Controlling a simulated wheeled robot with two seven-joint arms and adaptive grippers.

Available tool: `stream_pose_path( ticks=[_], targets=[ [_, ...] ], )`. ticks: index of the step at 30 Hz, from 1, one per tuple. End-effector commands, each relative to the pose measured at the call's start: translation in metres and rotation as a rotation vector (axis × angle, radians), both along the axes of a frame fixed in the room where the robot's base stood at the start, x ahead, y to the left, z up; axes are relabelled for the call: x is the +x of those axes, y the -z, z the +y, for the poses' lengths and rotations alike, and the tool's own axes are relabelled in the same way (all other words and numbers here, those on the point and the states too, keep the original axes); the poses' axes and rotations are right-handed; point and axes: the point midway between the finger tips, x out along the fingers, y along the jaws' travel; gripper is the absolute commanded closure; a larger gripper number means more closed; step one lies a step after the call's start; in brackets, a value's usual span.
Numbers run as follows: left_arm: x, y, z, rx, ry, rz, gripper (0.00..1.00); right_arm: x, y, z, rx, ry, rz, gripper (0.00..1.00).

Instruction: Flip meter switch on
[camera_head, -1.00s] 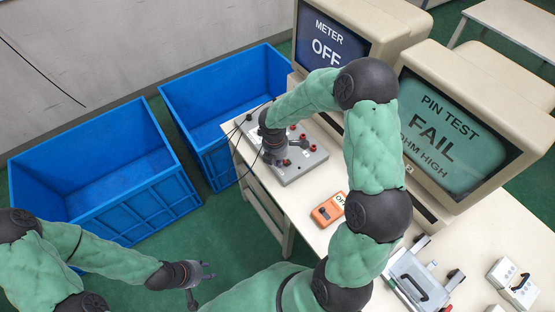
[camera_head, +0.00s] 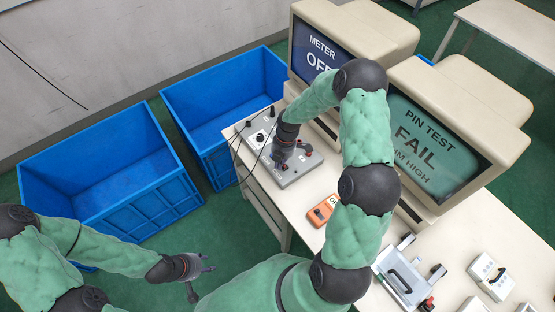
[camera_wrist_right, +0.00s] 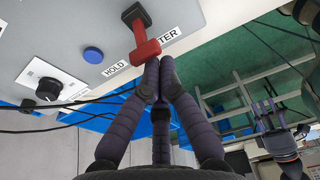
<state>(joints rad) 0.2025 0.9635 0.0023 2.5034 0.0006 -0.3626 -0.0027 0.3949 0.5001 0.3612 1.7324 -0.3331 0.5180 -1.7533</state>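The grey meter box (camera_head: 294,172) lies at the left end of the white bench. In the right wrist view, the box panel (camera_wrist_right: 195,15) carries a red-handled switch (camera_wrist_right: 146,52) beside a label that ends in "TER" and a HOLD label. My right gripper (camera_wrist_right: 158,62) has its fingers drawn together, with the tips right at the lower end of the red handle. I cannot tell whether they touch it. In the head view, my right gripper (camera_head: 280,162) covers part of the box. The meter monitor (camera_head: 314,52) reads OFF, partly hidden by my arm. My left gripper (camera_head: 202,280) is open and empty over the green floor.
A second monitor (camera_head: 425,140) reads PIN TEST FAIL. An orange handheld meter (camera_head: 322,211) lies on the bench (camera_head: 345,185) right of the box. A grey fixture (camera_head: 405,275) and white blocks sit farther right. Blue bins (camera_head: 110,180) stand left. Cables run beside the box.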

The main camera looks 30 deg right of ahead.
Motion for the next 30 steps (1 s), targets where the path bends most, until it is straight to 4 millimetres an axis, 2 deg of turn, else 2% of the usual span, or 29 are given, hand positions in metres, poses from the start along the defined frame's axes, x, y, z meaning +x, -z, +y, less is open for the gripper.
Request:
stream_pose_path(
  ticks=[1,3,10,14,21,24,30],
  targets=[
    [0.0,-0.01,0.0,0.0,0.0,0.0,0.6,0.0,-0.004,-0.003,0.023,0.006,0.004,1.0],
    [0.0,-0.016,0.0,0.0,0.0,0.0,0.6,0.0,-0.004,-0.005,0.058,0.006,0.006,1.0],
    [0.0,-0.022,0.0,0.0,0.0,0.0,0.6,0.001,-0.004,-0.014,0.184,0.007,0.015,1.0],
    [0.0,-0.014,0.0,0.0,0.0,0.0,0.6,0.002,-0.002,-0.02,0.271,0.006,0.02,1.0],
    [0.0,0.013,0.0,0.0,0.0,0.001,0.6,0.003,0.001,-0.032,0.462,0.004,0.035,1.0],
    [0.0,0.022,0.0,0.0,0.0,0.001,0.6,0.003,-0.002,-0.035,0.457,-0.001,0.033,1.0],
    [0.0,0.017,0.0,0.0,0.0,0.0,0.6,0.003,-0.006,-0.035,0.456,-0.001,0.035,1.0]
  ],
)
